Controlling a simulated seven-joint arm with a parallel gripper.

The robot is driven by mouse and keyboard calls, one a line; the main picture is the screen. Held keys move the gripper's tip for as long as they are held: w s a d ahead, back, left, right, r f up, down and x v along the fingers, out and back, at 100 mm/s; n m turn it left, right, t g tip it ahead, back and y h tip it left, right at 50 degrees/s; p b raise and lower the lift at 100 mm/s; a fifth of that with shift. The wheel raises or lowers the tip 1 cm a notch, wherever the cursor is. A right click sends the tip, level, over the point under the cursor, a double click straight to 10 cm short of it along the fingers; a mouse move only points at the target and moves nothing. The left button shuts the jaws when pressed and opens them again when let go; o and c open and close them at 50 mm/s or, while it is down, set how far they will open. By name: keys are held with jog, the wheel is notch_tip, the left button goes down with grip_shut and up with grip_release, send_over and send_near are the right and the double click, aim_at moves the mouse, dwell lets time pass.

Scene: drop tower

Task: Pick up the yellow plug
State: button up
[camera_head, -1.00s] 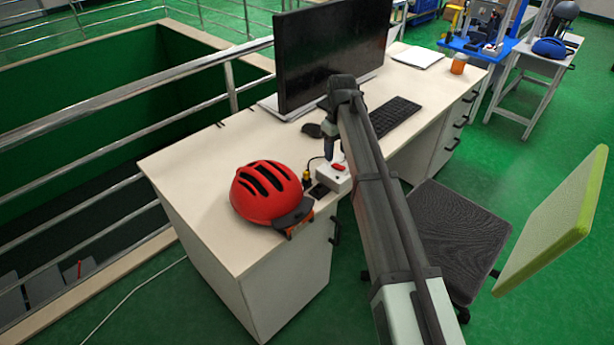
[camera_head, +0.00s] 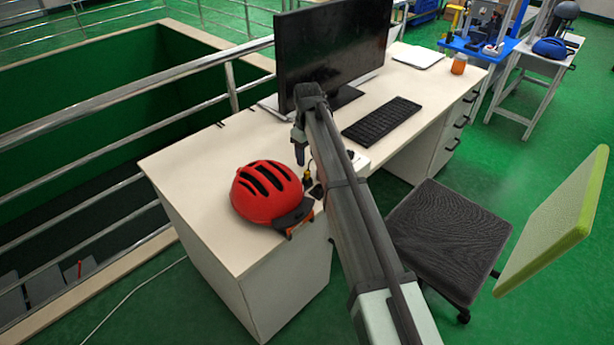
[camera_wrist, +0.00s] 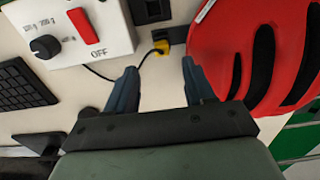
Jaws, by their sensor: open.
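The yellow plug (camera_wrist: 161,47) sits at the end of a black cable, against a dark socket block, in the wrist view. It also shows small beside the helmet in the head view (camera_head: 307,178). My gripper (camera_wrist: 158,80) is open and empty, its two fingers pointing toward the plug, which lies beyond the fingertips and between their lines. In the head view my gripper (camera_head: 299,155) hangs above the desk behind the plug.
A red helmet (camera_wrist: 230,40) lies close on the plug's right. A white control box (camera_wrist: 80,30) with a red switch and black knob is on the left. A keyboard (camera_head: 382,118) and monitor (camera_head: 332,50) stand farther back on the desk (camera_head: 190,165).

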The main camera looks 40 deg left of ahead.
aim_at(307, 172)
jog(key=shift+s+f, duration=0.15)
jog(key=shift+f, duration=2.75)
jog(key=c, duration=0.9)
